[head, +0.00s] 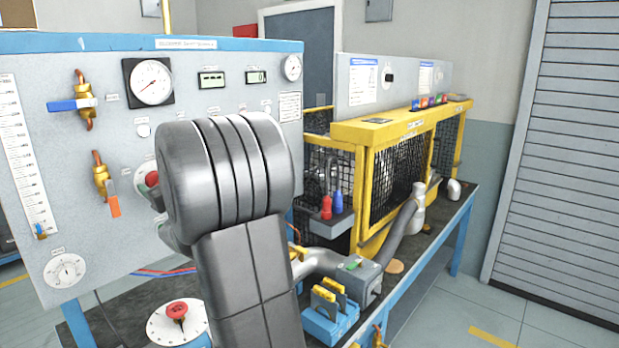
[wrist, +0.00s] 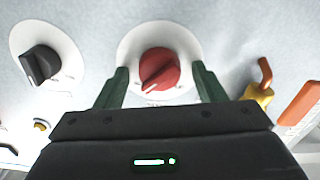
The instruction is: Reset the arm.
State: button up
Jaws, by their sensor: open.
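In the wrist view my gripper (wrist: 160,88) is open, with its two dark green fingers apart. A red rotary knob (wrist: 160,70) on a white round dial shows between the fingers; I cannot tell how far the fingers are from the panel. In the head view a red knob (head: 152,180) shows partly on the grey panel (head: 215,112), beside my arm. My arm stands large in the foreground and hides part of the panel.
A black knob (wrist: 40,64) and an orange-handled brass valve (wrist: 258,94) flank the red knob. A blue-handled valve (head: 80,102) and a pressure gauge (head: 151,82) are higher on the panel. A yellow mesh cage (head: 350,130) stands behind right. The floor at right is clear.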

jog(key=shift+n+b, duration=4.35)
jog(key=shift+n, duration=3.55)
jog(key=shift+d, duration=0.15)
